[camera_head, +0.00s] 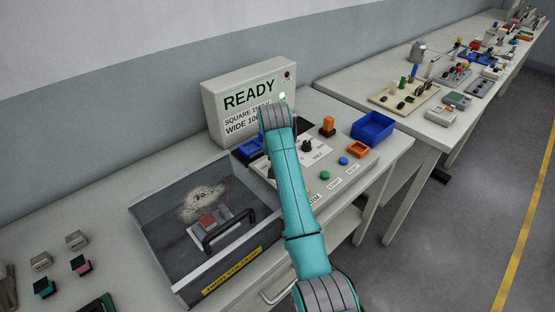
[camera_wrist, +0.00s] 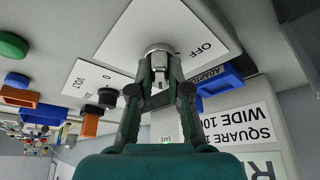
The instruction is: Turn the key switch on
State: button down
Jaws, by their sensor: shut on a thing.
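The key switch (camera_wrist: 158,47) is a round silver lock on a white plate (camera_wrist: 122,38) marked OFF at its right in the wrist view. My gripper (camera_wrist: 160,72) is shut on the small grey key at the lock, with a fingertip on each side. The fingertips partly cover the key, so its exact angle is hard to tell. Other lettering on the plate is hidden. In the head view my own arm hides the key switch and the gripper.
A READY sign box (camera_head: 249,100) with a lit green lamp (camera_head: 282,96) stands behind. A clear-lidded case (camera_head: 160,205) with a black handle stands left.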

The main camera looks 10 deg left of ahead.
jog(key=c, duration=1.1)
grip_release()
jog(key=v, duration=1.2)
jog(key=shift+s, duration=0.15)
